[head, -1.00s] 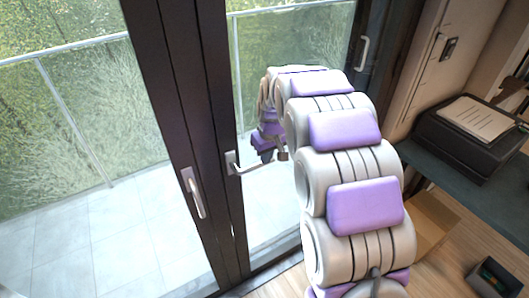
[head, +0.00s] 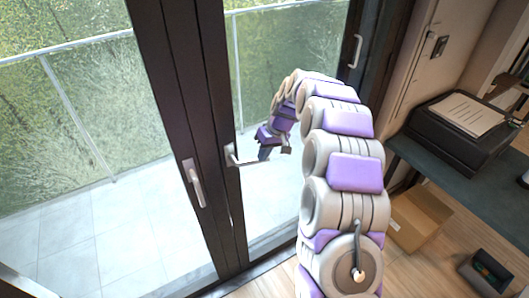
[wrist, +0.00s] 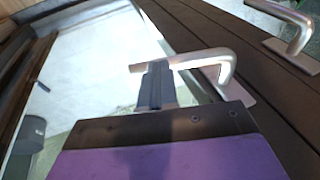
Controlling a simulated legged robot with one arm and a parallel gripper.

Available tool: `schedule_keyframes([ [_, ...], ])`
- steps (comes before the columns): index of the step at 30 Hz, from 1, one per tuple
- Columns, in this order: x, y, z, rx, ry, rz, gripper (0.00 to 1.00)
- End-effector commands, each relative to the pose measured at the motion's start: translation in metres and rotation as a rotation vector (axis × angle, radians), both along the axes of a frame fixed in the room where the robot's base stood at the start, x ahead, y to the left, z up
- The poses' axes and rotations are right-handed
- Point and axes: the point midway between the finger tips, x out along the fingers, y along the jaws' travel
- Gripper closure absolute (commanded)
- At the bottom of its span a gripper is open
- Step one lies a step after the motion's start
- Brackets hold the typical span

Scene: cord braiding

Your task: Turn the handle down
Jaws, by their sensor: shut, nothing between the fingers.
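The silver lever handle (head: 246,162) is on the dark door frame, sticking out sideways to the right from its plate. In the wrist view the handle (wrist: 200,59) shows as a bar with a bend at its mounted end. My gripper (head: 264,154) is at the lever's free end. In the wrist view my gripper (wrist: 157,70) has its grey fingers shut and empty, with tips right at the lever's bar. I cannot tell whether they touch it.
A second silver handle (head: 193,183) hangs down on the left door leaf. Another handle (head: 357,50) is on the right frame. A black printer (head: 459,131) stands on a dark desk (head: 410,152). A cardboard box (head: 418,217) and a small dark bin (head: 486,272) are on the wood floor.

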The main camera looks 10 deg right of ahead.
Motion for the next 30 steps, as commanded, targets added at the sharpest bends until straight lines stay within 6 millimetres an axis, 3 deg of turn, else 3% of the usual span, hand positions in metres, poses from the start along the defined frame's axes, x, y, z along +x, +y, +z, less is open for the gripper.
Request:
schedule_keyframes([
  [15,0.005,0.002,-0.038,0.376,0.123,0.002,1.00],
  [27,0.002,0.012,-0.060,0.371,0.121,0.002,1.00],
  [30,0.001,0.014,-0.068,0.446,0.147,0.001,1.00],
])
